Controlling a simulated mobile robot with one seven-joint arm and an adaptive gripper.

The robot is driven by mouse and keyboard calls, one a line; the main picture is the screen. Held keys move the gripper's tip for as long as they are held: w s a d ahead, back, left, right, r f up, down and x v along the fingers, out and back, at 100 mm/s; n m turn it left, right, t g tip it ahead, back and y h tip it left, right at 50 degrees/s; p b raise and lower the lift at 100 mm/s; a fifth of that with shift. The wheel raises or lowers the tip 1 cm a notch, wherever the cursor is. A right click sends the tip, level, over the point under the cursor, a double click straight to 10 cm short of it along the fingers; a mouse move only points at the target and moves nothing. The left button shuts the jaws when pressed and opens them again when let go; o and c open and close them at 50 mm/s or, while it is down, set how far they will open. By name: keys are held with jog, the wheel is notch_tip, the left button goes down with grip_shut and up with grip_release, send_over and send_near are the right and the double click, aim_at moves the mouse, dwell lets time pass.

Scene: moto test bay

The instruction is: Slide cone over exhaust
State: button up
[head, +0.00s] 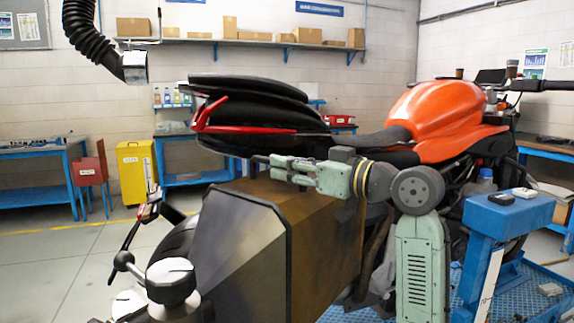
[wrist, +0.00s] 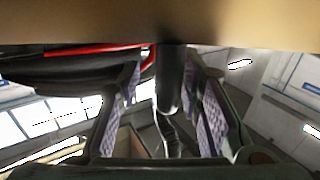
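A ribbed black hose (head: 90,32) hangs at the upper left of the head view. A metal cone-like nozzle (head: 134,67) is on its lower end. The motorcycle (head: 436,118) has an orange tank and a black tail with a red light. I cannot clearly make out its exhaust. My gripper (head: 262,159) points left beside the tail, well to the right of the nozzle and lower. In the wrist view its two fingers (wrist: 163,110) stand apart, open. A dark upright cylinder (wrist: 170,80) shows between them; I cannot tell its distance.
A large brown box-like body (head: 325,225) with a grey end fills the near middle, just below my gripper. Its identity is unclear. A blue stand (head: 510,212) is at the right. A yellow cabinet (head: 136,172) and blue benches line the back. Floor is free at the left.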

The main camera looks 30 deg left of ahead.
jog(key=s+d, duration=0.1)
jog(key=d, duration=1)
jog(key=shift+s, duration=0.25)
